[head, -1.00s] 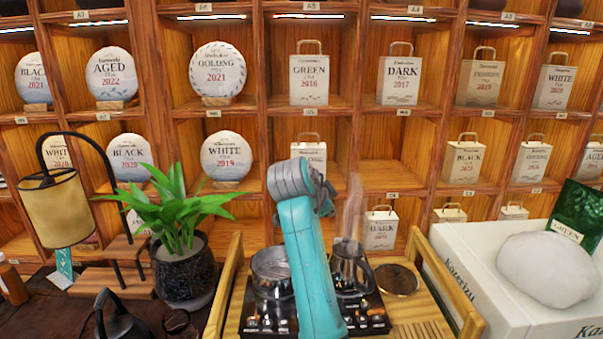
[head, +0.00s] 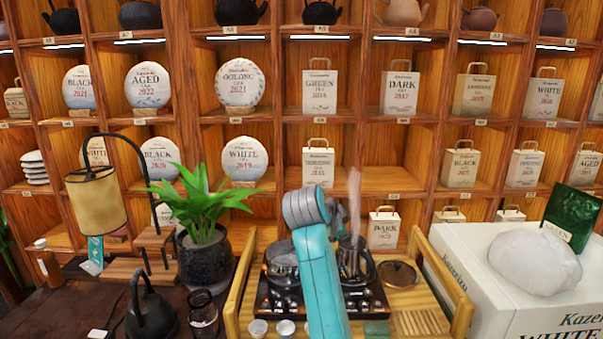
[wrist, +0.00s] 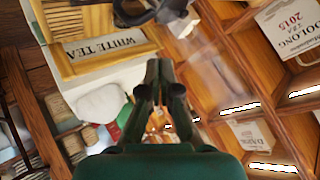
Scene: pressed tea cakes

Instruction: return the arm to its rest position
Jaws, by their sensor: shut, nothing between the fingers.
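My gripper (wrist: 159,70) shows in the wrist view with its dark fingers together and nothing between them. It is apart from the things around it. In the head view my teal arm rises in front of the wooden tray (head: 236,300) and the shelf, bent at a grey joint; the fingers are hidden there. The wrist view is turned on its side, with the tray (wrist: 66,62), the white box lettered WHITE TEA (wrist: 126,68) and shelf cells around the gripper.
The tray carries a pot (head: 283,262) and a steaming kettle (head: 354,262), partly behind my arm. A potted plant (head: 205,255), lantern (head: 97,200) and black teapot (head: 150,312) stand left. A white bundle (head: 535,262) and green pouch (head: 573,215) lie right. One middle shelf cell (head: 392,170) is empty.

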